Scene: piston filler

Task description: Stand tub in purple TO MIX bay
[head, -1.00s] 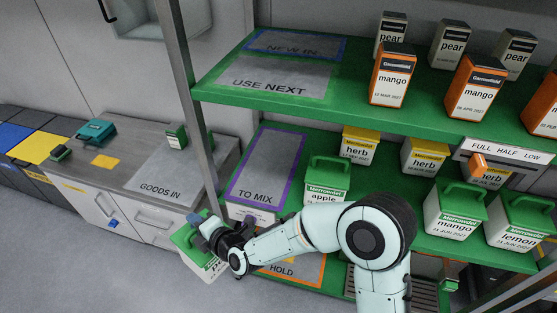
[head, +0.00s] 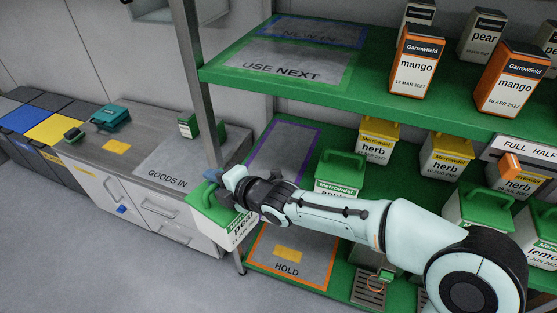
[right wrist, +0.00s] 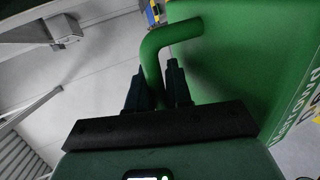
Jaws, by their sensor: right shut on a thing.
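My right gripper (head: 222,182) is shut on the green handle of a white tub with a green lid (head: 204,204). The tub hangs in front of the shelf's left post, with "pear" partly readable on its label. In the right wrist view the dark fingers close around the green handle (right wrist: 152,58), with the green lid (right wrist: 225,60) beside them. The purple-outlined TO MIX bay (head: 287,150) is on the middle green shelf. Its near part and its lettering are hidden behind my right arm. No tub shows in its visible part. My left gripper is not in view.
A green-lidded apple tub (head: 340,172) stands just right of the bay. The shelf post (head: 202,90) rises at the bay's left. The orange HOLD bay (head: 292,262) lies below. The GOODS IN counter (head: 155,168) is at left.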

